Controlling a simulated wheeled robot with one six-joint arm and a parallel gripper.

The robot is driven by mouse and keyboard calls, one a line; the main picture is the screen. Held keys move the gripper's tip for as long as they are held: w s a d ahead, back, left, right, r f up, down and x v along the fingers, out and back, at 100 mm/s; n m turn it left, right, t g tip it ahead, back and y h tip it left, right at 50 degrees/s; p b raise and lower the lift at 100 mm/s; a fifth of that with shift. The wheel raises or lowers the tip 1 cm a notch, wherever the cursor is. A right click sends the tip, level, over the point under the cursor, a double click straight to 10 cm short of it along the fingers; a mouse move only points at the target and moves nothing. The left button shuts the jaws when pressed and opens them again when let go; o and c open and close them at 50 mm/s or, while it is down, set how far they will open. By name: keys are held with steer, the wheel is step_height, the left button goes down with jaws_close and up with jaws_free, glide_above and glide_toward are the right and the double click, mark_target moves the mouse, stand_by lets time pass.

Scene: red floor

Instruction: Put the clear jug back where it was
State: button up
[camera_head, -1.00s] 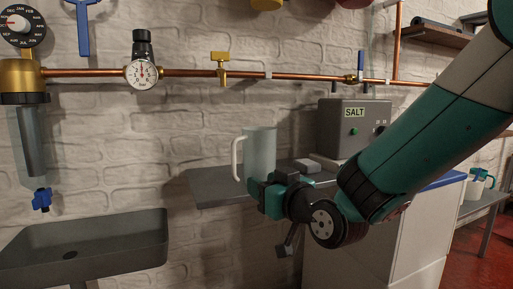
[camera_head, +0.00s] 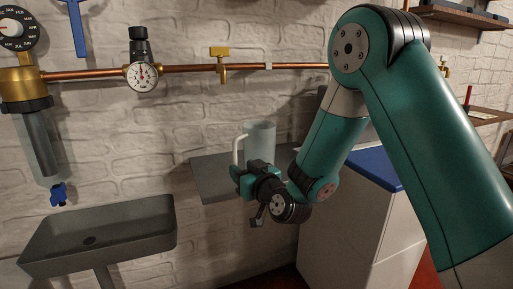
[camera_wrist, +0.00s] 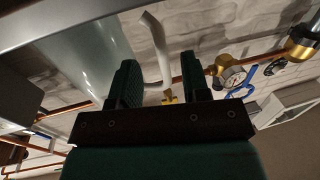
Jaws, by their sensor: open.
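The clear jug (camera_head: 262,142) stands upright on the grey shelf (camera_head: 214,181) against the wall, its pale handle on the left. My gripper (camera_head: 243,176) is at the shelf's front, low by the jug's handle side, and hides the jug's lower part. In the wrist view the clear body of the jug (camera_wrist: 82,62) fills the upper left. The curved handle shows between the two spread fingers of my gripper (camera_wrist: 160,82). The fingers are open; I cannot tell whether they touch the handle.
A grey sink (camera_head: 100,236) is at the lower left. A copper pipe (camera_head: 190,69) with a gauge (camera_head: 143,75) and a brass valve (camera_head: 220,64) runs along the wall above. A white cabinet with a blue top (camera_head: 374,167) stands right of the shelf, partly behind my arm.

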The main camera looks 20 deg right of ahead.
mark_target(236, 162)
steer(key=w+p, duration=0.3)
steer(key=p, duration=0.1)
steer(key=shift+a+r, duration=0.35)
steer(key=shift+r, duration=0.05)
steer(key=shift+w+a+f+p, duration=0.1)
steer(key=shift+w+f+p, duration=0.05)
steer(key=shift+w+p, duration=0.55)
steer(key=shift+w+f, duration=0.1)
steer(key=shift+f, duration=0.1)
jaws_close()
